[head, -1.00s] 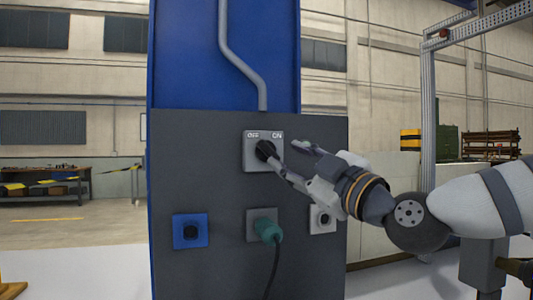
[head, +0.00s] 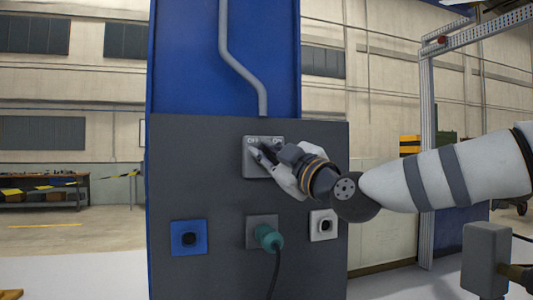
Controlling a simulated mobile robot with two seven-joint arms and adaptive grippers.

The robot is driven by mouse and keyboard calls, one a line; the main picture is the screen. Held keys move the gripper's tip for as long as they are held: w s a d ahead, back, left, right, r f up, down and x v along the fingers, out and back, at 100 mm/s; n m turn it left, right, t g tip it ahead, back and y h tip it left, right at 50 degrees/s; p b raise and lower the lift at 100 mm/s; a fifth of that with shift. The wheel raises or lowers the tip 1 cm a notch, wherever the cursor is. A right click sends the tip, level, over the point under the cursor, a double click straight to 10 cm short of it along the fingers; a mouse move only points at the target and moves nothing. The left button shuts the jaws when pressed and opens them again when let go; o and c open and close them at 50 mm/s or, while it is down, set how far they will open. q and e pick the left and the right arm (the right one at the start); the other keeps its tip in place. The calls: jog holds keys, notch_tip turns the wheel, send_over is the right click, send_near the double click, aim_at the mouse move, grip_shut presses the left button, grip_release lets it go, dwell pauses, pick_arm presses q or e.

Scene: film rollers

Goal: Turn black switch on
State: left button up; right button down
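The grey switch plate (head: 250,168), marked OFF on the left and ON on the right, is mounted on the dark panel in the head view. The black switch on it is largely hidden by my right gripper (head: 262,154), so its setting is not clear. My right gripper reaches in from the right, with its fingertips at the middle of the plate, over the switch. I cannot tell whether its fingers are closed on the switch. My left gripper is not in view.
Below the switch, the dark panel (head: 200,150) carries a blue socket (head: 189,238), a teal plug (head: 268,237) with a hanging cable, and a light grey socket (head: 323,225). A grey conduit (head: 240,62) runs down to the plate from above. A metal frame (head: 427,150) stands at right.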

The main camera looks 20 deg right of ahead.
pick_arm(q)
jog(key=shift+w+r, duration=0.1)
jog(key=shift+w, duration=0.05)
pick_arm(e)
jog(key=shift+m, duration=0.5)
jog(key=m+t+h, duration=0.1)
jog(key=m, duration=0.1)
jog(key=shift+d+r+m, duration=0.1)
jog(key=shift+m, duration=0.3)
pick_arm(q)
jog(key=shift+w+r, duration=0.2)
pick_arm(e)
jog(key=shift+d+f+m+g+h, duration=0.1)
jog(key=shift+d+m+h, duration=0.15)
jog(key=shift+m+h, duration=2.45)
jog(key=shift+d+f+m+g+h, duration=0.2)
jog(key=shift+m+h, duration=0.7)
jog(key=shift+m, duration=3.45)
jog(key=shift+d+r+m+h, duration=0.1)
jog(key=shift+d+m+h, duration=0.25)
jog(key=shift+m+h, duration=2.35)
jog(key=shift+m+y, duration=0.8)
jog(key=shift+m, duration=0.45)
jog(key=c, duration=1.6)
grip_release()
jog(key=shift+w, duration=0.1)
jog(key=shift+o, duration=0.2)
